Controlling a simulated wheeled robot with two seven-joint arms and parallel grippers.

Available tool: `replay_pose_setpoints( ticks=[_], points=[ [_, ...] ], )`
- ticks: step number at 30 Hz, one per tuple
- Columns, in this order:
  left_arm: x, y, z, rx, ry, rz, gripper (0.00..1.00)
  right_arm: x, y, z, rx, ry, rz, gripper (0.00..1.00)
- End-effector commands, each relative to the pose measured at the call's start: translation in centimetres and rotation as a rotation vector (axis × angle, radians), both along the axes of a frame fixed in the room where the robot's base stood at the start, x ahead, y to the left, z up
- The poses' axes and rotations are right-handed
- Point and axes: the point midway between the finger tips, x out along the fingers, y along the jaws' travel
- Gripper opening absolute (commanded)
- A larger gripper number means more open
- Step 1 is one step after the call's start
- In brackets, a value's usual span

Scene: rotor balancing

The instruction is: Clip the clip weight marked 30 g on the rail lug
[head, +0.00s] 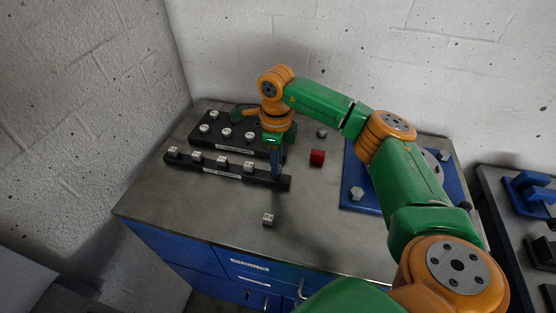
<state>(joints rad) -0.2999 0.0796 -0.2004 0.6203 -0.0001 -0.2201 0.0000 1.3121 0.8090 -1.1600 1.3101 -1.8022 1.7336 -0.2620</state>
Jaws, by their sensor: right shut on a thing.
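My right gripper (277,172) points down at the right end of a low black rack (286,182). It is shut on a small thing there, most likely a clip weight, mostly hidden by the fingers. Several pale-topped clip weights stand in a row along the rack, among them one just left of the gripper (248,166) and one at the far left end (173,151). A loose grey weight (268,219) sits on the bench in front of the rack. The marks are too small to read. I cannot make out the rail lug. My left gripper is not in view.
A black tray (213,142) with several pale-topped pieces stands behind the rack. A red block (317,157) and a small grey piece (322,132) lie right of the gripper. A blue plate (350,190) is partly behind my right arm.

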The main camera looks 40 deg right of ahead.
Motion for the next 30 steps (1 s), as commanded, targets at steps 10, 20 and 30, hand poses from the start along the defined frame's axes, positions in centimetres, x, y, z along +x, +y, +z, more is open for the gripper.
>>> replay_pose_setpoints(
  ticks=[10,20,30],
  points=[
    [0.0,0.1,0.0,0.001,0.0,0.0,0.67,0.0,0.0,-0.1,0.0,0.0,0.0,0.0],
    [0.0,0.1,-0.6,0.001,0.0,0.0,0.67,0.0,0.0,-0.9,0.0,0.0,0.0,0.0],
    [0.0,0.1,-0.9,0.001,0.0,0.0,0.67,0.0,0.0,-1.3,0.0,0.0,0.0,0.53]
  ],
)
